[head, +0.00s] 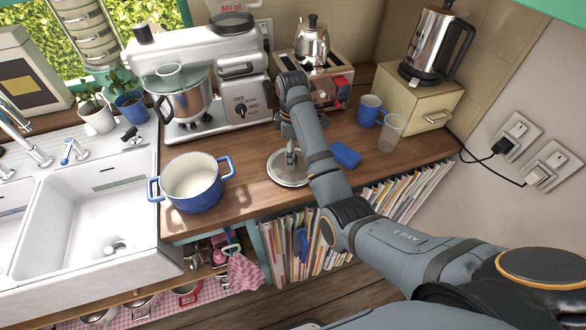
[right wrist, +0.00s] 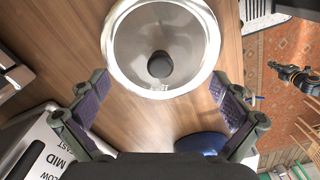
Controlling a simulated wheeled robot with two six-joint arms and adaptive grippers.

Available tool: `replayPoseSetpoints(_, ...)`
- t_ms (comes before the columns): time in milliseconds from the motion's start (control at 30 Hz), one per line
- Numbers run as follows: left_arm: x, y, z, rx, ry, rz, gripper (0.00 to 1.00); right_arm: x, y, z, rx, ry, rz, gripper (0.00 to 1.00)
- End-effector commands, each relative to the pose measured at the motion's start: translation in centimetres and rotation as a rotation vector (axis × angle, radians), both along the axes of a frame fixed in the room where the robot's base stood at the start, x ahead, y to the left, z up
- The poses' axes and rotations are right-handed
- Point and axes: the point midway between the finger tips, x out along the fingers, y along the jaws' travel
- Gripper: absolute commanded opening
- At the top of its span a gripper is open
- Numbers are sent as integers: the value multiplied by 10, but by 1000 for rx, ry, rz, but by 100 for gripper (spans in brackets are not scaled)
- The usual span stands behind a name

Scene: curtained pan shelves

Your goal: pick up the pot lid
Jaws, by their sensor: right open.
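The round metallic pot lid (head: 287,172) lies on the wooden counter, to the right of the blue pot (head: 191,188). My left gripper is not in the head view.
A stand mixer (head: 205,90) and a toaster (head: 328,90) stand behind. The open pot stands between the lid and the sink (head: 90,225). Upright papers fill shelves below the counter.

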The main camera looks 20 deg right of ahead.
Motion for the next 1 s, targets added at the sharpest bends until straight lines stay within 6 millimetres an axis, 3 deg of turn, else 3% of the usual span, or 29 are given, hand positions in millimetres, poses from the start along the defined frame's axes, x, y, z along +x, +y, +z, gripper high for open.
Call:
replayPoseSetpoints(33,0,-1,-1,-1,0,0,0,-3,-1,-11,0,7,0,100)
replayPoseSetpoints(167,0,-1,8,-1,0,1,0,-2,-1,-26,0,5,0,100)
replayPoseSetpoints(367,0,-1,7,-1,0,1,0,-2,-1,-29,0,2,-1,100)
replayPoseSetpoints(1000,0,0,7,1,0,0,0,-2,-1,-30,0,4,-1,13)
